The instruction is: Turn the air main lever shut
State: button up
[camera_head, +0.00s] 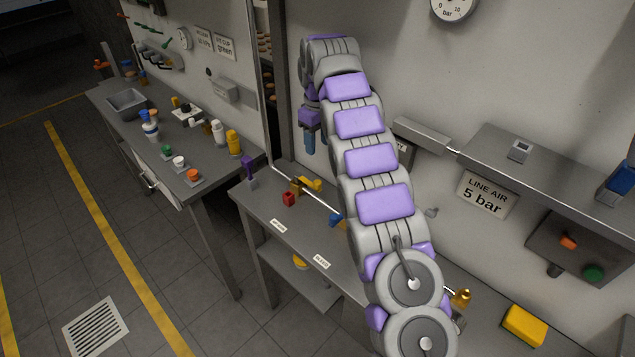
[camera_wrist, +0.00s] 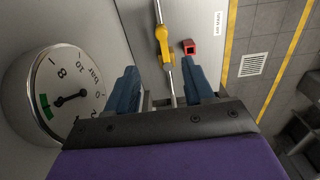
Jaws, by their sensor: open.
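The yellow lever (camera_head: 309,184) sits on a thin metal pipe above the grey bench, near the bench's left end. In the wrist view the yellow lever (camera_wrist: 162,44) appears roughly in line with the pipe, ahead of and between my fingers. A label reading AIR MAIN (camera_wrist: 217,26) lies to its right. My gripper (camera_wrist: 162,82) is open and empty, with its two blue fingers apart. In the head view my gripper (camera_head: 309,138) hangs above and behind the lever, apart from it. One finger mostly hides the other there.
A small red block (camera_wrist: 189,47) lies beside the lever. A blue piece (camera_head: 336,220) sits farther along the pipe, partly behind my arm. A round gauge (camera_wrist: 70,92) is close on the wall. A purple upright item (camera_head: 248,168) stands at the bench's left end. A yellow block (camera_head: 525,325) lies right.

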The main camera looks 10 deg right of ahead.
aim_at(317, 181)
jog(key=f+b, duration=0.4)
jog(key=f, duration=1)
jog(key=shift+a, duration=0.2)
jog(key=shift+c, duration=0.5)
grip_shut()
